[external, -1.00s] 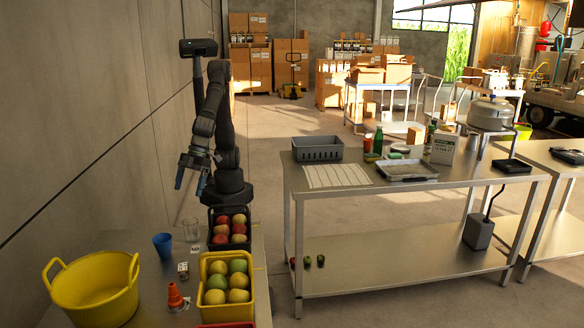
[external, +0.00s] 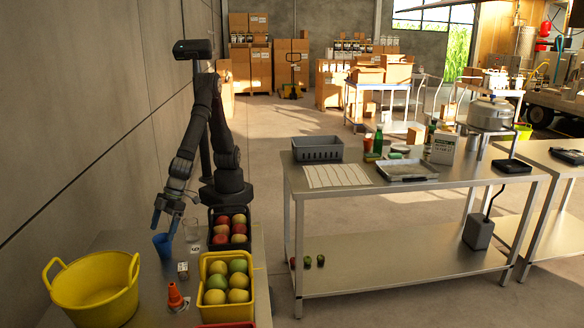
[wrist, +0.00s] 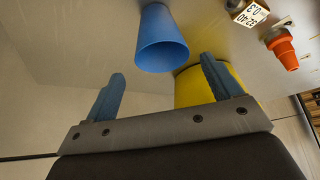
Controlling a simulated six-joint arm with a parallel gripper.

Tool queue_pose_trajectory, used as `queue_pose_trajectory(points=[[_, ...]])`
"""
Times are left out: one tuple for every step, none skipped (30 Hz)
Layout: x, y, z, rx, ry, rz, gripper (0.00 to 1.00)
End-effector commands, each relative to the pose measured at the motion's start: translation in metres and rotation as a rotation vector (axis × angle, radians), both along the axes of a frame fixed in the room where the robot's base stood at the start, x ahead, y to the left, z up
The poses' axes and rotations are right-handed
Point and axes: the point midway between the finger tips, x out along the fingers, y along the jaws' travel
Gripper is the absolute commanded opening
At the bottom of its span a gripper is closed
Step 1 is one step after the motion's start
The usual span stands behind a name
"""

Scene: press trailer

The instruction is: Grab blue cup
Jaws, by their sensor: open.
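The blue cup (external: 163,247) stands upright on the near metal table, at the left, beside the yellow tub. In the wrist view the blue cup (wrist: 160,42) shows ahead of the jaws, between the lines of the two fingers. My gripper (external: 164,229) is open and empty, with its blue fingers just above and behind the cup in the external view. In the wrist view my gripper (wrist: 160,85) has its fingers wide apart, and the cup is not between their tips. Whether a finger touches the cup I cannot tell.
A clear glass (external: 191,230) stands close to the right of the cup. A yellow tub (external: 92,292) is at the front left. A small box (external: 183,271), an orange cone (external: 175,297), a dark fruit crate (external: 230,243) and a yellow fruit crate (external: 228,307) stand nearby.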

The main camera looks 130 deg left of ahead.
Motion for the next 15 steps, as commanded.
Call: queue_pose_trajectory(points=[[0.000,-0.002,-0.004,0.001,0.000,0.000,0.83],[0.000,-0.003,-0.005,0.000,0.000,0.000,0.83],[0.000,-0.004,-0.006,0.000,0.000,0.000,0.83],[0.000,-0.004,-0.008,0.000,0.000,0.001,0.83],[0.000,-0.005,-0.009,0.000,0.000,0.001,0.83],[0.001,-0.005,-0.012,0.000,0.000,0.001,0.83],[0.001,-0.006,-0.015,0.001,0.001,0.000,0.83],[0.001,-0.007,-0.019,0.002,0.002,0.000,0.83],[0.002,-0.009,-0.025,0.002,0.001,0.000,0.83],[0.003,-0.011,-0.030,0.002,0.001,0.000,0.83],[0.004,-0.012,-0.034,0.003,0.001,0.000,0.83],[0.004,-0.014,-0.040,0.003,0.002,0.000,0.83],[0.004,-0.016,-0.042,0.002,0.001,0.000,0.83],[0.004,-0.018,-0.045,0.001,0.001,0.000,0.83],[0.004,-0.021,-0.049,0.001,0.000,0.000,0.83]])
